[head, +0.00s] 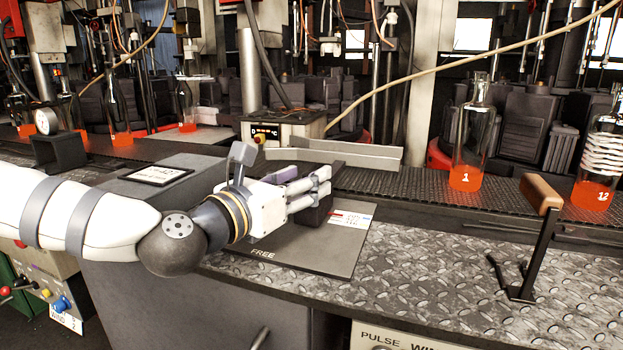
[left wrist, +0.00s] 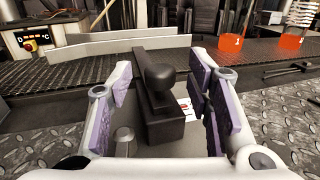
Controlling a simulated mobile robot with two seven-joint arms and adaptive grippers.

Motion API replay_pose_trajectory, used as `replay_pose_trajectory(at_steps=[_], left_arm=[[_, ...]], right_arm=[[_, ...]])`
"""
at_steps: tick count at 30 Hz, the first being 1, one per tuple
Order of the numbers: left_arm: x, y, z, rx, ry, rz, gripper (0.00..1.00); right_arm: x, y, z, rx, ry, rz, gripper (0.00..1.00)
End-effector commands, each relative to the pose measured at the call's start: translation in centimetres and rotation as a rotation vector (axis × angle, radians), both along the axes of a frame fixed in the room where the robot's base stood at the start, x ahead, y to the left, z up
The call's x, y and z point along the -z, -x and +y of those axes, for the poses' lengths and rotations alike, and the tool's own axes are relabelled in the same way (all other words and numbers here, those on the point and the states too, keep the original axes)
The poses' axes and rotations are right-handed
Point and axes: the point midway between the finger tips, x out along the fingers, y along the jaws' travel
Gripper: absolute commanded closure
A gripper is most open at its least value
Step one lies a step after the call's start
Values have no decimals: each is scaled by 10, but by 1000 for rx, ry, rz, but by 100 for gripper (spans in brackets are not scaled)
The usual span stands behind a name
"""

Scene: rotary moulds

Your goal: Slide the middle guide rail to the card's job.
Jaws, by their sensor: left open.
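My left gripper (head: 322,182) is open above the plate. In the wrist view its purple-padded fingers stand either side of the block and knob, with gaps visible. A small white printed card (head: 350,219) lies beside the block, its text too small to read. My right gripper is out of view.
A wooden-handled black lever (head: 541,195) rises at the right. A temperature display box (head: 266,134) stands behind the rail. The diamond-plate bench top (head: 420,280) is mostly clear.

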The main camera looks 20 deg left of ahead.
Motion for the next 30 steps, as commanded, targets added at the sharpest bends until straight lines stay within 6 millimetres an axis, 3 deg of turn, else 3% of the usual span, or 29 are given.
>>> replay_pose_trajectory(at_steps=[6,14,20,30], left_arm=[[0,-25,-8,1,-1,0,54],[0,-26,-8,1,1,0,54],[0,-26,-8,0,1,0,100],[0,-23,-8,0,2,1,100]], right_arm=[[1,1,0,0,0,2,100],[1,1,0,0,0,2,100],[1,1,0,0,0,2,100],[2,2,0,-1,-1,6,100]])
